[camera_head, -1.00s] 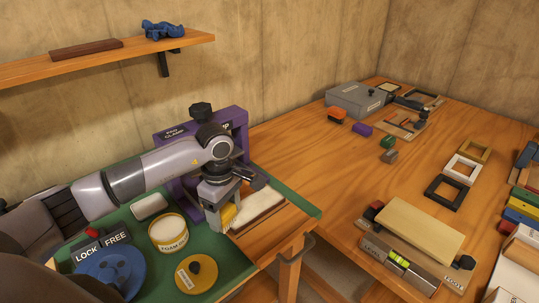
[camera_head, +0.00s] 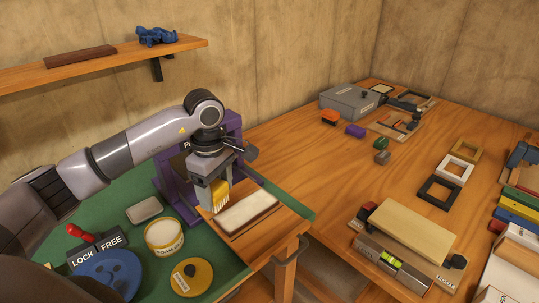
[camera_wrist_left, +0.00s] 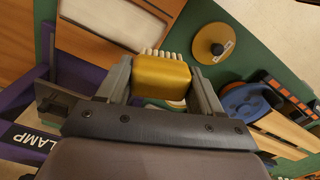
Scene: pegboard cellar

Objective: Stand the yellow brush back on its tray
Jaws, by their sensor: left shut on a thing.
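My left gripper (camera_head: 212,196) is shut on the yellow brush (camera_head: 220,187). The brush has a yellow block and pale bristles pointing down in the head view. It is held above the left end of a wooden tray (camera_head: 240,236) with a white pad (camera_head: 248,211) in it. In the left wrist view the brush (camera_wrist_left: 162,78) sits between both fingers, its bristles facing away from the palm. The pad (camera_wrist_left: 105,32) shows beyond it at upper left. My right gripper is not in view.
A purple clamp stand (camera_head: 167,178) is close behind the gripper. A foam tub (camera_head: 164,237), metal dish (camera_head: 144,210), yellow round lid (camera_head: 191,276) and blue disc (camera_head: 108,276) stand on the green mat (camera_head: 222,262). The bench middle (camera_head: 320,170) is clear.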

